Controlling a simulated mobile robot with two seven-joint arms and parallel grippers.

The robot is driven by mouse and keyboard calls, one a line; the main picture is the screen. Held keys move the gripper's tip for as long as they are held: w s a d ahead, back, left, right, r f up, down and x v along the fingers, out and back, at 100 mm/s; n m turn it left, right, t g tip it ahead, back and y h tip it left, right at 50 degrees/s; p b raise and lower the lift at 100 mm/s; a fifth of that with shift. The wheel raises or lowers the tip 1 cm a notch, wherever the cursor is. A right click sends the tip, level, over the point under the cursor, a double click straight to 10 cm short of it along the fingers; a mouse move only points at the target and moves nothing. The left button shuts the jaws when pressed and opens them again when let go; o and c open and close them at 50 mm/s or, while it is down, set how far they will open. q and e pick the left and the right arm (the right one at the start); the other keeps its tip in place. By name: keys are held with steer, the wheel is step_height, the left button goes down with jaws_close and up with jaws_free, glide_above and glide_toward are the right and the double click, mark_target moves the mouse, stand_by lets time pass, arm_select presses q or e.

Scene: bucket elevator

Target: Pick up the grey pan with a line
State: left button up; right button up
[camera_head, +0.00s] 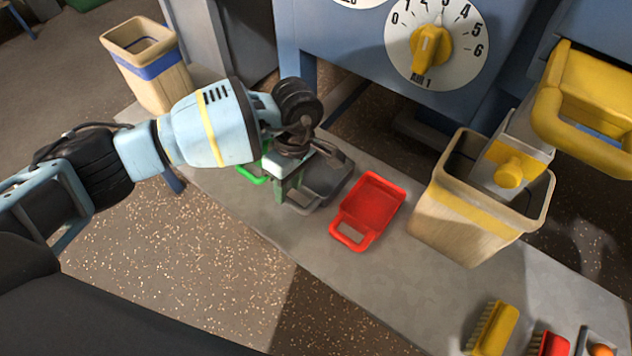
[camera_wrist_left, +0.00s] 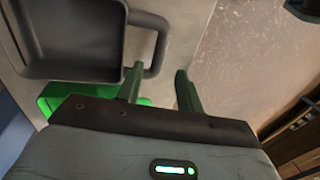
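The grey pan (camera_head: 328,178) lies on the grey slab between the green pan and the red pan, partly hidden by my left gripper (camera_head: 288,192). In the left wrist view the grey pan (camera_wrist_left: 75,40) is at the upper left, with its loop handle (camera_wrist_left: 161,45) pointing right. My left gripper (camera_wrist_left: 158,76) is open, its two green fingers on either side of the handle's outer bar. I cannot tell whether they touch it. I cannot make out a line on the pan. My right gripper is not in view.
The red pan (camera_head: 372,203) lies right of the grey one. The green pan (camera_head: 252,175) is mostly hidden behind my gripper. A yellow-banded bin (camera_head: 465,215) and a blue-banded bin (camera_head: 160,75) stand on the slab. A blue machine with a yellow dial (camera_head: 430,48) rises behind. Brushes (camera_head: 492,328) lie lower right.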

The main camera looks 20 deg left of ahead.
mark_target(290, 199)
arm_select(q)
steer(key=shift+f, duration=0.45)
steer(key=x, duration=0.1)
steer(key=b+x, duration=0.1)
steer(key=x, duration=0.1)
steer(key=shift+d+f, duration=0.2)
steer(key=shift+f, duration=0.15)
steer(key=shift+f+b, duration=0.35)
steer(key=shift+f, duration=0.1)
steer(key=shift+c, duration=1.1)
jaws_close()
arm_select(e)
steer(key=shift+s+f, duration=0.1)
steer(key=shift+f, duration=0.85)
